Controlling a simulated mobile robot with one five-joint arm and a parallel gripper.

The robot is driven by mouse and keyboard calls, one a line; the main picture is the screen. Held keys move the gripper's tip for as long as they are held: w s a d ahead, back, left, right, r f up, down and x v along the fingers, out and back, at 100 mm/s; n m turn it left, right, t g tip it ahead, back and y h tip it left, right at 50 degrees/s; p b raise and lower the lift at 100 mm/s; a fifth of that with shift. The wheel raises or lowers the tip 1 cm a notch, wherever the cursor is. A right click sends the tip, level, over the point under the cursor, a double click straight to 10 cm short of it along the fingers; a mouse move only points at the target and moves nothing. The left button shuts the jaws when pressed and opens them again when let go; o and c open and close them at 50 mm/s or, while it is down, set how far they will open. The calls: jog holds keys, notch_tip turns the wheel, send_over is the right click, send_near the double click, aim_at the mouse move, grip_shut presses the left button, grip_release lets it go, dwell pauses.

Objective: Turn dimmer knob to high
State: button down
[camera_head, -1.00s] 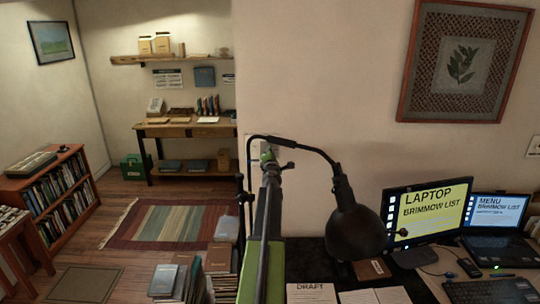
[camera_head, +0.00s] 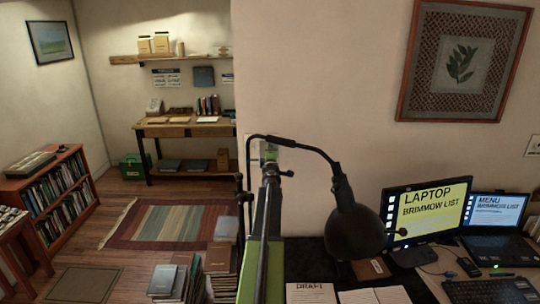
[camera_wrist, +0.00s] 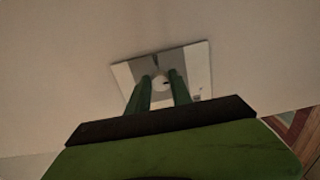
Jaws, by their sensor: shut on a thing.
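A pale square dimmer plate (camera_wrist: 124,72) is fixed to the wall and looks tilted in the wrist view. Its whitish round knob (camera_wrist: 160,84) sits at its middle, between the two green fingers of my gripper (camera_wrist: 160,75). The fingers are shut on the knob. A dark wedge-shaped mark shows on the plate above the knob. Markings for low and high are too small to read. In the head view my gripper (camera_head: 268,154) is at the wall and mostly covers the plate (camera_head: 252,147); the knob is hidden there.
A black desk lamp (camera_head: 355,229) arches just right of my arm. A monitor (camera_head: 427,212), laptop (camera_head: 497,212) and papers (camera_head: 312,293) are on the desk. Book stacks (camera_head: 170,281) stand at lower left. Beyond is a striped rug (camera_head: 170,224) and a wooden table (camera_head: 186,130).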

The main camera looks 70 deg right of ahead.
jog(key=c, duration=1.1)
grip_release()
jog(key=shift+d, duration=0.1)
jog(key=shift+c, duration=0.2)
jog(key=v, duration=1.7)
jog(key=shift+s+a, duration=0.15)
jog(key=shift+a, duration=0.1)
